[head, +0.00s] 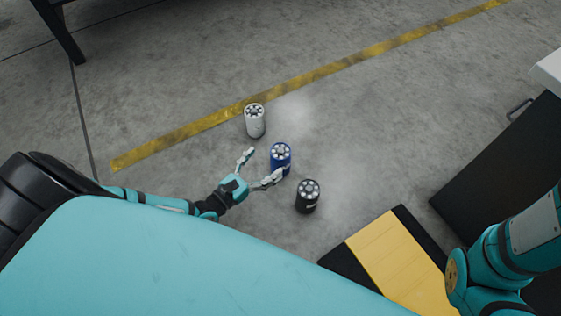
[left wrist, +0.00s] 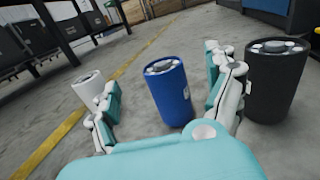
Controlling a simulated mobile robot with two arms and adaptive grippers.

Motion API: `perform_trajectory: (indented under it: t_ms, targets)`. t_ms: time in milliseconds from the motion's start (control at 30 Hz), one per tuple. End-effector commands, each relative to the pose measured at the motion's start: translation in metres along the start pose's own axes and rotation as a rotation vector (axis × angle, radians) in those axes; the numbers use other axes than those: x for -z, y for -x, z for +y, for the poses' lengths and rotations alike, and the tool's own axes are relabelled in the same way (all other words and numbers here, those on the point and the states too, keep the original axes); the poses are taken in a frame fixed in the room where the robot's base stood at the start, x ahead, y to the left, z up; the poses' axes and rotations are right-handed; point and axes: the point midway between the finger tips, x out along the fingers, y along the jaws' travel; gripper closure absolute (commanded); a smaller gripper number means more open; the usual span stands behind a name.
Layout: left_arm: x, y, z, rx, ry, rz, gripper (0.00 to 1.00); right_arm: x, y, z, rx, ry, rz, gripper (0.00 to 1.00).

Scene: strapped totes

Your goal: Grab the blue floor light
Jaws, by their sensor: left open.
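The blue floor light (head: 280,156) is a short upright cylinder with round lamps on top, standing on the concrete floor between a white light and a black one. In the left wrist view the blue light (left wrist: 169,92) stands ahead, between the two fingers. My left gripper (head: 258,167) is open and low beside the blue light. One finger is near the light's lower front side in the head view, and I cannot tell whether it touches. The left wrist view shows the open fingers (left wrist: 165,100) with nothing held. My right gripper is not in view.
A white floor light (head: 254,122) stands up-left of the blue one, and a black floor light (head: 307,198) stands down-right, close by. A yellow floor line (head: 330,68) runs behind. A black-and-yellow flat piece (head: 392,258) and a dark cabinet (head: 505,165) are on the right.

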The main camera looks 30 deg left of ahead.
Motion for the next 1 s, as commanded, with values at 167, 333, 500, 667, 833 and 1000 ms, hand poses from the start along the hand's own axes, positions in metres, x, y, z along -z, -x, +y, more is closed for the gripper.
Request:
perform_trajectory:
  t_ms: [167, 333, 500, 667, 833, 1000]
  targets:
    - [0.042, 0.000, 0.000, -0.001, 0.002, 0.002, 0.13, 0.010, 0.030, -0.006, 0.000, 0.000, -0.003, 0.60]
    - [0.079, 0.000, -0.001, -0.002, 0.002, 0.002, 0.13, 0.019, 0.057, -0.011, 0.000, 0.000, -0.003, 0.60]
    - [0.072, -0.024, 0.000, -0.002, 0.003, 0.000, 0.13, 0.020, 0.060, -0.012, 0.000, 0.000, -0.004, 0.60]
    - [0.072, -0.041, 0.000, -0.002, 0.003, -0.002, 0.13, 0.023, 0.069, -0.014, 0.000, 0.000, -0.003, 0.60]
    - [0.073, -0.066, 0.000, -0.003, 0.002, 0.000, 0.13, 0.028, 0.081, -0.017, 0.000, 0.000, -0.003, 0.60]
    - [0.070, -0.075, 0.000, -0.002, 0.003, 0.002, 0.13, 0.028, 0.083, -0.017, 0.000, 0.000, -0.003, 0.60]
